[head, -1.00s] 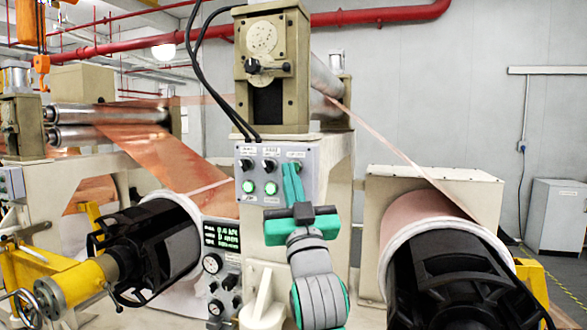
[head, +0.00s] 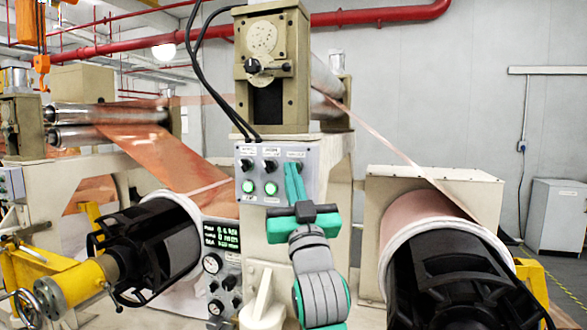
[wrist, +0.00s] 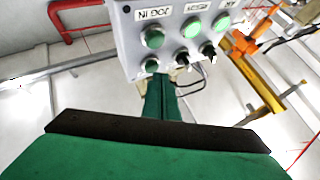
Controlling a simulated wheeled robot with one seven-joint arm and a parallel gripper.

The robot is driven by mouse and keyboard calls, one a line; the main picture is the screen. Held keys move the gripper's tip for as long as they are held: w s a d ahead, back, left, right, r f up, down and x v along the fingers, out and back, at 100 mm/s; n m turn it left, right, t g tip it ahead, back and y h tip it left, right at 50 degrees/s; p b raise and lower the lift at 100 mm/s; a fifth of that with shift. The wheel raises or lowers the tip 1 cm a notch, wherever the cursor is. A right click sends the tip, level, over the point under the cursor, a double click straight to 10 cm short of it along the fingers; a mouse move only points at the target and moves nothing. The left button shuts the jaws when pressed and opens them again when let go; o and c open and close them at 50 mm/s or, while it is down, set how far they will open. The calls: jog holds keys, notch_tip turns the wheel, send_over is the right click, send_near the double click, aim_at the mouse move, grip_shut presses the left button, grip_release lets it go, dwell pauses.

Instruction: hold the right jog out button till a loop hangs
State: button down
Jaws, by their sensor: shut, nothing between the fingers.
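The grey control box (head: 237,171) on the machine column carries knobs and green buttons. In the wrist view it is upside down, with a label that reads as JOG IN by the green button (wrist: 153,38) in the left column. Another green button (wrist: 150,65), likely jog out, sits nearer me in that column. My gripper (head: 291,166) is shut and empty, its tips at this button; whether they touch it I cannot tell. In the head view my fingers hide the right column's lower button. The copper foil (head: 170,158) slopes down from the left rollers, without a clear hanging loop.
A foil strip (head: 385,138) runs straight to the right coil (head: 408,212). A black-cored coil (head: 185,243) with a yellow shaft (head: 75,287) stands at left. A gauge panel (head: 222,262) with a lit display is below the box. Black cables (head: 200,60) hang above it.

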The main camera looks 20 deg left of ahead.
jog(key=shift+w, duration=0.45)
dwell(2.3)
jog(key=shift+s, duration=0.85)
jog(key=shift+s+a, duration=0.1)
jog(key=shift+s, duration=2.45)
